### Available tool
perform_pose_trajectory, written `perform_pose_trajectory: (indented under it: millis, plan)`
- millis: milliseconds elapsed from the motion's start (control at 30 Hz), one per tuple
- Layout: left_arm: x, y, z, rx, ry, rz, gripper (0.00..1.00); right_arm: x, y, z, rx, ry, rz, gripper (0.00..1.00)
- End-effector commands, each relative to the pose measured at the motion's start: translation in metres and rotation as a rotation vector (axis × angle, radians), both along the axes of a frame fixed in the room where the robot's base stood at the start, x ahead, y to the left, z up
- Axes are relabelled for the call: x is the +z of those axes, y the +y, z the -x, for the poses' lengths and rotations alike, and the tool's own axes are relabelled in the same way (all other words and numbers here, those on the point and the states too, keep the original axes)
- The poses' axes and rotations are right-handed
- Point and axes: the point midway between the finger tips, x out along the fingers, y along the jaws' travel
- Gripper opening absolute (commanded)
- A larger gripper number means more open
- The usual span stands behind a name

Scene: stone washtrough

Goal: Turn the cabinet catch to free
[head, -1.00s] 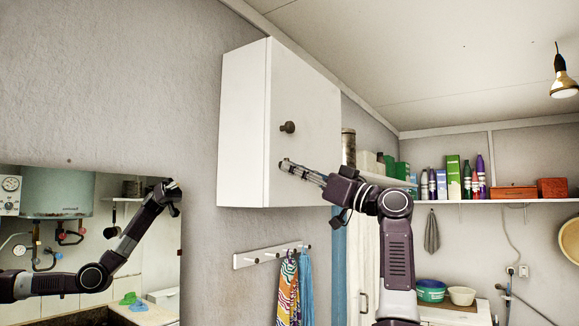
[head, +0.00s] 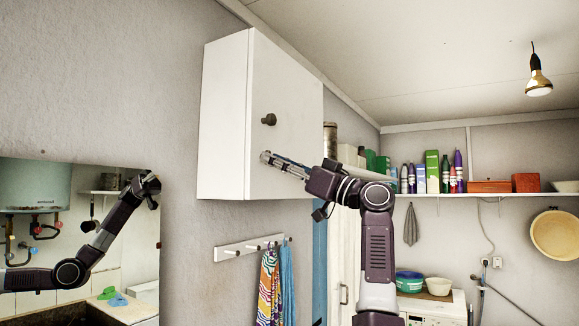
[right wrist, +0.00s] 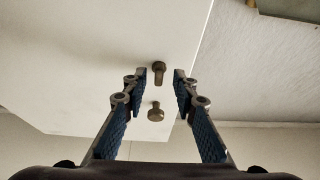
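The white cabinet (head: 262,85) hangs on the wall, its door shut. A dark brown knob (head: 268,119) stands out from the door in the head view. My right gripper (head: 265,157) is just below this knob, close to the door. The right wrist view shows the right gripper (right wrist: 157,95) open and empty, its blue-padded fingers apart. Two brown knob-like pieces show in the gap between them, an upper one (right wrist: 158,72) and a lower one (right wrist: 155,112). I cannot tell which is the catch, nor whether a finger touches either. My left gripper cannot be made out.
A mirror-like panel (head: 100,245) at left shows an arm, cut off at its edge. A hook rail (head: 235,252) with hanging cloths is below the cabinet. A shelf (head: 465,194) with bottles and boxes is at the back right.

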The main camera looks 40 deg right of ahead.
Motion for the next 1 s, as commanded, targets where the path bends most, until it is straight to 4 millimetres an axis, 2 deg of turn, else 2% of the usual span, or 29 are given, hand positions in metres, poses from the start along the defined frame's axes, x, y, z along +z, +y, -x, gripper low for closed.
perform_pose_trajectory:
  millis: [167, 433, 600, 733, 1000]
  plan:
    - [0.000, 0.001, 0.000, -0.001, 0.000, 0.000, 0.40, -0.010, -0.009, 0.023, -0.004, 0.000, 0.003, 0.26]
    - [0.000, 0.000, -0.001, -0.002, 0.000, 0.000, 0.40, -0.030, -0.028, 0.070, -0.005, -0.001, 0.003, 0.26]
    - [0.000, 0.000, -0.001, -0.002, -0.001, 0.000, 0.40, -0.038, -0.035, 0.090, -0.002, -0.003, 0.001, 0.26]
    - [0.000, 0.000, -0.001, -0.002, -0.001, 0.000, 0.40, -0.040, -0.036, 0.097, 0.000, -0.003, 0.001, 0.26]
    - [-0.001, 0.000, -0.001, 0.003, -0.001, 0.007, 0.40, -0.040, -0.037, 0.098, 0.000, -0.003, 0.001, 0.26]
